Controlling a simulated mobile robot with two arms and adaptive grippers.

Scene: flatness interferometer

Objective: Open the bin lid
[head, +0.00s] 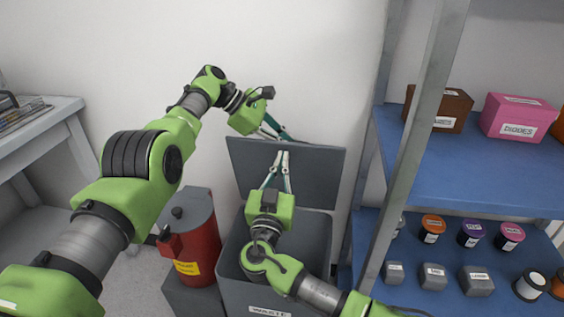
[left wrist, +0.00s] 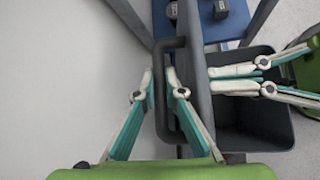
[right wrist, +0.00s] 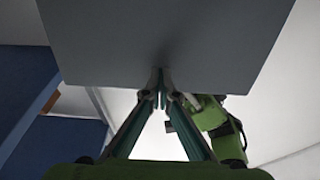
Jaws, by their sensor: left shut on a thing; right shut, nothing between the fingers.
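The grey bin (head: 322,250) stands open against the wall. Its grey lid (head: 310,170) is raised nearly upright at the back. In the left wrist view the lid (left wrist: 198,60) is seen edge-on, with a dark bar handle (left wrist: 158,115) on its outer side. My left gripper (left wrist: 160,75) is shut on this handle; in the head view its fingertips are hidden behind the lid. My right gripper (head: 279,153) is shut and empty in front of the lid's inner face. In the right wrist view its fingertips (right wrist: 161,75) are at the lid face (right wrist: 165,35); whether they touch cannot be told.
A red canister (head: 200,240) with a yellow label stands left of the bin. A blue shelf rack (head: 470,175) with boxes, spools and grey blocks stands at the right, its grey post (head: 415,130) close to the bin. A grey table (head: 40,115) is at the far left.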

